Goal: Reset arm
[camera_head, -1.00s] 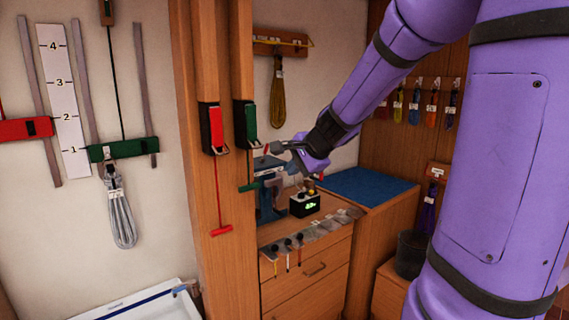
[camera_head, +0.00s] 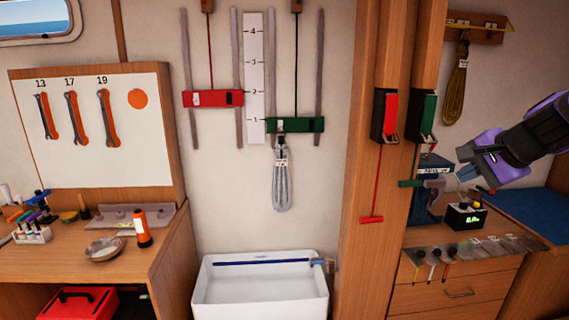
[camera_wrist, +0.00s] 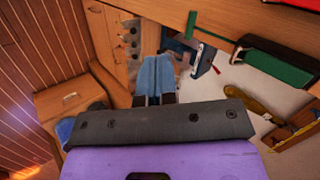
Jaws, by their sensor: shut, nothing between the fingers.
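My purple arm reaches in from the right edge in the head view. My gripper (camera_head: 465,176) is in front of the wall, above the wooden drawer cabinet and close to the right of a blue device (camera_head: 424,206). In the wrist view my gripper (camera_wrist: 154,97) shows its two blue fingers side by side, shut with nothing between them. The coiled grey line (camera_head: 282,180) hangs from the green slider (camera_head: 296,125) on the wall, away from my gripper.
A small black box with a green display (camera_head: 466,216) stands on the drawer cabinet (camera_head: 440,296) below my gripper. Red (camera_head: 385,114) and green (camera_head: 421,117) holders are on the wooden posts. A white sink (camera_head: 262,290) is left of them. A brown coil (camera_head: 456,82) hangs above.

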